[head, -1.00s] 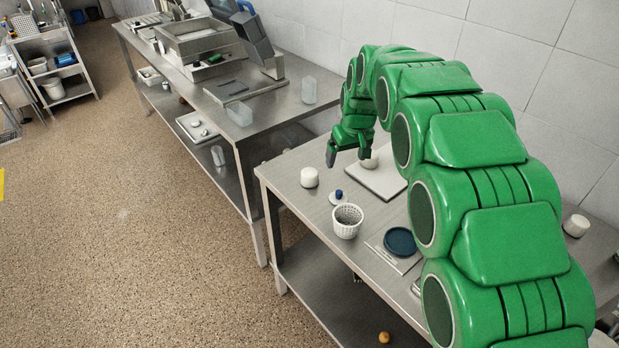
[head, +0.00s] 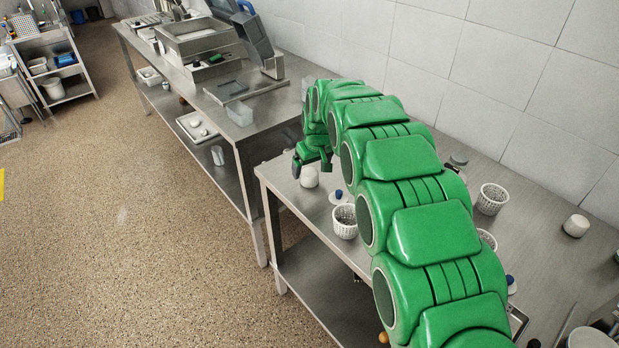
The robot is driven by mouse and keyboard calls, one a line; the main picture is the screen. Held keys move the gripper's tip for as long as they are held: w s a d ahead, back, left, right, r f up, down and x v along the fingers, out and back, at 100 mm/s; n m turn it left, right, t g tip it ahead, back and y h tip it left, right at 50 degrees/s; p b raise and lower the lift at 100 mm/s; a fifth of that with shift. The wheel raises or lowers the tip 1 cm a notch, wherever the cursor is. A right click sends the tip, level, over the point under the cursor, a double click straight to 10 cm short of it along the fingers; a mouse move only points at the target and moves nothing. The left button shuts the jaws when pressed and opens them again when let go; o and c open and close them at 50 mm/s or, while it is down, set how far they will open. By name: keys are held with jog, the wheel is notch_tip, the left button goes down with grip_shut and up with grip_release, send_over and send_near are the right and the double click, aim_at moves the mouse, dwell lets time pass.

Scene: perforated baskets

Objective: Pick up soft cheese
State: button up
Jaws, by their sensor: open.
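A white, rounded soft cheese (head: 310,178) stands near the far left corner of the steel table. Another white cheese-like piece (head: 576,225) stands at the right near the wall. My gripper (head: 312,167) is open, pointing down, with its fingertips at the upper part of the left cheese. One finger appears on each side of it in this view. I cannot tell whether the fingers touch it or are level with it in depth. My green arm covers the middle of the table.
A white perforated basket (head: 345,222) stands close in front of the cheese, with a small blue-knobbed white item (head: 339,196) between. More baskets (head: 492,199) stand right of my arm. A second steel table (head: 240,134) is at the back left.

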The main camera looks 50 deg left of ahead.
aim_at(310, 172)
jog(key=shift+x, duration=1.8)
jog(key=c, duration=1.2)
jog(key=shift+r, duration=0.1)
